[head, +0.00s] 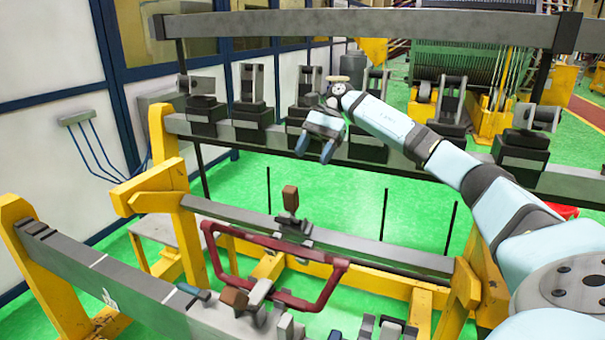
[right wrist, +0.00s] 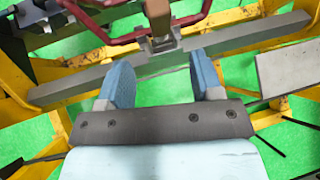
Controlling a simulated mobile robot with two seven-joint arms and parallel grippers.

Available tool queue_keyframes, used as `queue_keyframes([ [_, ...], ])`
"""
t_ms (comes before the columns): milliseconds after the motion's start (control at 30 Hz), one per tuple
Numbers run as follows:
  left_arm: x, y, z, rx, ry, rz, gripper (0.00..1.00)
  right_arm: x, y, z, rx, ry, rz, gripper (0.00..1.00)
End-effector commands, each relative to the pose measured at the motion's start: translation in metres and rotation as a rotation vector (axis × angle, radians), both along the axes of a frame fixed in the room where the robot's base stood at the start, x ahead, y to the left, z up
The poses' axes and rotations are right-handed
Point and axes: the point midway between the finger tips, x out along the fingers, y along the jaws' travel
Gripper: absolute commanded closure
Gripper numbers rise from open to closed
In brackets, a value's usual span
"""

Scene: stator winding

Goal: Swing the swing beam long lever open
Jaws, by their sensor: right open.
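A lever with a brown block-shaped handle (head: 290,198) stands upright on the grey swing beam (head: 380,252), which lies across the yellow frame. I take this as the long lever. In the right wrist view the brown handle (right wrist: 158,18) is at the top, partly cut off, beyond the fingers, on the grey beam (right wrist: 250,38). My right gripper (head: 314,150) is open and empty, with blue fingers pointing down. It is above the lever in the picture and apart from it. It also shows open in the right wrist view (right wrist: 162,78). My left gripper is not in view.
A dark red bar handle (head: 270,241) stands close in front of the beam. Yellow posts (head: 165,185) hold the beam. A rear rail with several dark clamps (head: 253,95) runs behind my gripper, under a long grey top bar (head: 360,27). Green floor shows between the beams.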

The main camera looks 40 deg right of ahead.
Motion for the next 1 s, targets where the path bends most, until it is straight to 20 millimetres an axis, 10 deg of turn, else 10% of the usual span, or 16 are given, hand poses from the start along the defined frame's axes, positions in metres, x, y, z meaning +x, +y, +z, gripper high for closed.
queue_keyframes([
  [1000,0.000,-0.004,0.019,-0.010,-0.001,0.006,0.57,0.003,-0.021,0.039,0.000,0.000,0.000,0.40],
])
